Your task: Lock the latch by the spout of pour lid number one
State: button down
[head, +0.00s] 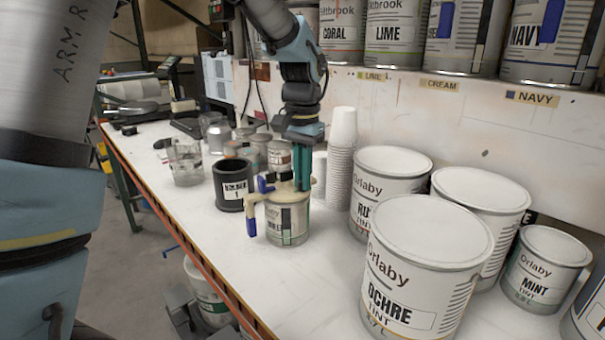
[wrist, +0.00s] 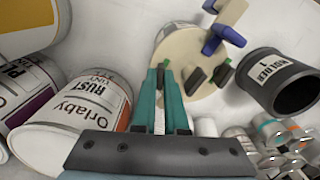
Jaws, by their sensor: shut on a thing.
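A cream pour lid (head: 287,193) sits on a small labelled can (head: 287,222); the lid also shows in the wrist view (wrist: 188,50). Its spout (head: 254,200) points left, with blue parts (head: 265,184) by it, also visible in the wrist view (wrist: 222,38). Black paddle-like tabs (wrist: 195,80) with small green pieces stand at the lid's near rim. My gripper (head: 302,186) points down at the lid's right side. Its teal fingers (wrist: 164,75) are shut on a part at the lid's rim, by a green piece; the fingers mostly hide it. I cannot tell whether the spout latch is locked.
A black cup marked holder 1 (head: 233,182) stands left of the can. A glass beaker (head: 186,164) and small tins are behind it. Stacked white cups (head: 342,150) and large tint cans, including Ochre (head: 425,270), stand to the right.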

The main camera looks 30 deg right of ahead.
jog(key=shift+m, duration=1.1)
jog(key=c, duration=0.9)
grip_release()
jog(key=shift+c, duration=0.2)
notch_tip(320, 180, up, 11)
jog(key=b, duration=0.1)
jog(key=shift+b, duration=0.4)
jog(key=shift+f, duration=0.15)
